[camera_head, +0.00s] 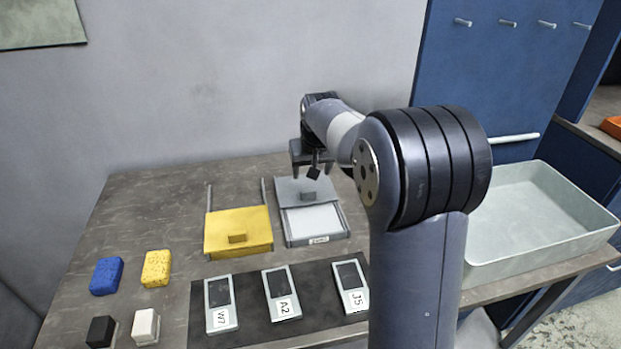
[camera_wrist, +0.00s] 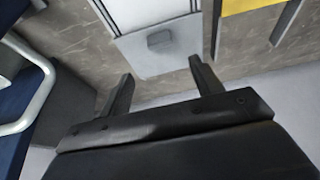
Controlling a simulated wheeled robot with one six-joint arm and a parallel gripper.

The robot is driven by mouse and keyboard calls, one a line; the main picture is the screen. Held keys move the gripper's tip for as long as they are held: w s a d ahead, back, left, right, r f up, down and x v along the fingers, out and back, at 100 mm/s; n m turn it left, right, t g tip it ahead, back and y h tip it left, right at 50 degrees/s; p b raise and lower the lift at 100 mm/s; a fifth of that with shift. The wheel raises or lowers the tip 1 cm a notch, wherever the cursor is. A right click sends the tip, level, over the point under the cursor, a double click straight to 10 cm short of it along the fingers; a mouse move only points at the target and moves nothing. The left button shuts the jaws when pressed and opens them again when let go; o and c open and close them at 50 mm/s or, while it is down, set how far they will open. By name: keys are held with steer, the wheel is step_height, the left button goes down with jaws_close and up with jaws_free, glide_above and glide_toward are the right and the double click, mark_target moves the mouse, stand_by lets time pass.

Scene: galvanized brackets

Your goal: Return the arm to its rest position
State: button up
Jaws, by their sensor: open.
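My gripper (camera_head: 312,172) is above the back of the table, over the grey sliding lid with a small grey knob. In the wrist view my gripper (camera_wrist: 160,78) has its two fingers wide apart with nothing between them. The grey lid (camera_head: 291,187) lies beyond the fingertips and also shows in the wrist view (camera_wrist: 180,55). My arm reaches from the front right of the table toward the back. It hides part of the table's right side.
A yellow lid (camera_head: 225,220) with a knob sits left of the grey one. Blue (camera_head: 106,275) and yellow (camera_head: 156,268) sponges and black and white blocks are at left. A pale bin (camera_head: 535,245) stands at right.

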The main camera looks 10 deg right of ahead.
mark_target(308, 192)
steer(key=shift+s+r, duration=0.1)
steer(key=shift+r, duration=0.2)
steer(key=x, duration=1.1)
steer(key=shift+s+f+p, duration=0.1)
steer(key=shift+s+p, duration=0.05)
steer(key=shift+p, duration=0.2)
steer(key=shift+s+b, duration=0.3)
steer(key=shift+s, duration=1.1)
